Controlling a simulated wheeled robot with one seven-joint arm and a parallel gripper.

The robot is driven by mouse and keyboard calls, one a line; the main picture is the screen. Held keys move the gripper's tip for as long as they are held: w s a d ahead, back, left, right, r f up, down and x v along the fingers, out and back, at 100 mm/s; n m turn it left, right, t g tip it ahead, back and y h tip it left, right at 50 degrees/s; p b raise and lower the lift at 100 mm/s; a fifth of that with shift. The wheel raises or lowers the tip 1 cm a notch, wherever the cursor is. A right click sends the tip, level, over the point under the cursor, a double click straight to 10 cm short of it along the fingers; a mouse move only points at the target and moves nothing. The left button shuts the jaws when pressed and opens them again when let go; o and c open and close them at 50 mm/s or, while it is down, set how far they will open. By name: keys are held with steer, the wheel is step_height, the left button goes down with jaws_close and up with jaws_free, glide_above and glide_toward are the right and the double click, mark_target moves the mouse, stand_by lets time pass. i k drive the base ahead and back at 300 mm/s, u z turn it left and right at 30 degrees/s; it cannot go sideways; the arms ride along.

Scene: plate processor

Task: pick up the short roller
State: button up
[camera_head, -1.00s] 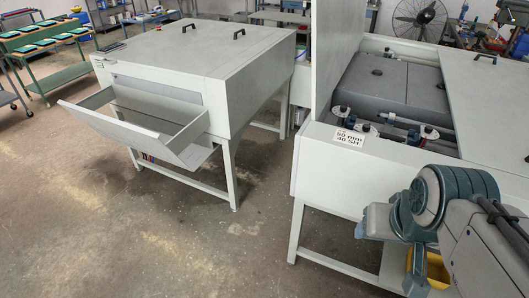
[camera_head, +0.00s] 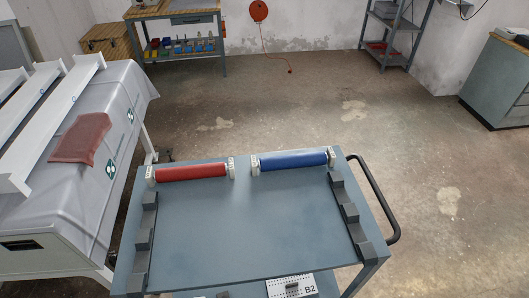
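Two rollers lie along the far edge of the cart top: a red roller (camera_head: 191,173) on the left and a blue roller (camera_head: 293,160) on the right. Each has pale blocks at its ends. They look close in length, and I cannot tell which one is the short roller. Neither is touched by anything of mine in view. My gripper is not in view now.
The blue-grey cart (camera_head: 245,235) has dark notched supports along both sides, a bare middle and a black handle (camera_head: 380,197) at right. A grey covered machine with a red cloth (camera_head: 80,138) stands close at left. Floor behind and right is clear.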

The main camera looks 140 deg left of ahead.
mark_target(293, 161)
steer(key=u, duration=4.4)
